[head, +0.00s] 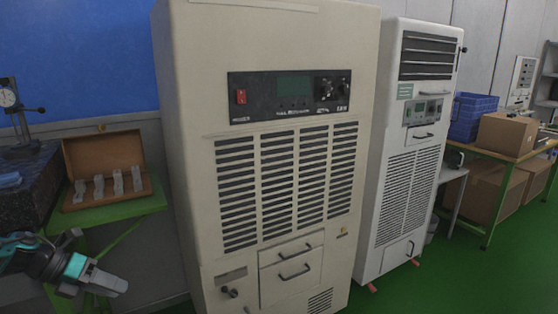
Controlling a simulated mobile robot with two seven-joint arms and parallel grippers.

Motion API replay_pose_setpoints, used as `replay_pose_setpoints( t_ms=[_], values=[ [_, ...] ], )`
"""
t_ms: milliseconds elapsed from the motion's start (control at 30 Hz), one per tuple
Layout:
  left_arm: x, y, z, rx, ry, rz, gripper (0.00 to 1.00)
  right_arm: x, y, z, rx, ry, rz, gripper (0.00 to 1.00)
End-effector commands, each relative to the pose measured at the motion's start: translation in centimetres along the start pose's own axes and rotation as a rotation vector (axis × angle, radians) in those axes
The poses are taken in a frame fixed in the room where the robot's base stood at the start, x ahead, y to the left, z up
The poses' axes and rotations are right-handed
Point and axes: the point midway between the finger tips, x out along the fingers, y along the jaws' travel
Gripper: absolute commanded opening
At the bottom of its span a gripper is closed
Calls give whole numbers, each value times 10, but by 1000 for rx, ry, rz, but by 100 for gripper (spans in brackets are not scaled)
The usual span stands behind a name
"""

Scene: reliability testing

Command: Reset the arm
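My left arm comes in at the lower left, and my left gripper (118,286) points right, in front of and below the green table. It looks clear of everything around it. The fingertips are small and seen from the side, so I cannot tell whether they are open or shut. No object shows at them. My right arm and gripper are not in view.
A tall beige cabinet (290,222) with a control panel stands in the middle, close to the right of my gripper. An open wooden case (148,160) holding several metal pieces lies on the green table (118,211). A dark stone block (36,182) with a gauge stand is at left. A white cabinet (407,140) stands behind right.

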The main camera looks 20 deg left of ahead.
Motion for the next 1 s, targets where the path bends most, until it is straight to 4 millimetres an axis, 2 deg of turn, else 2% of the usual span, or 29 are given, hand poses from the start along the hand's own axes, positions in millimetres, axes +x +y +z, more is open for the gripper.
replay_pose_setpoints(
  t_ms=[33,167,267,467,600,800,900,1000],
  values=[
    [21,2,-21,-115,-57,-46,37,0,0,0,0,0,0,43],
    [69,0,-64,-424,-199,-134,37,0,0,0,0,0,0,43],
    [102,-9,-96,-678,-293,-198,37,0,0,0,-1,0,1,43],
    [164,-43,-155,-1225,-431,-312,37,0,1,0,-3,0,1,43],
    [201,-81,-192,-1627,-478,-378,37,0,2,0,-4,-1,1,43],
    [239,-142,-229,-2127,-470,-431,37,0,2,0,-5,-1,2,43],
    [248,-165,-238,-2285,-449,-438,37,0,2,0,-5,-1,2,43],
    [253,-177,-244,-2374,-434,-438,37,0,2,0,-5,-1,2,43]
  ],
)
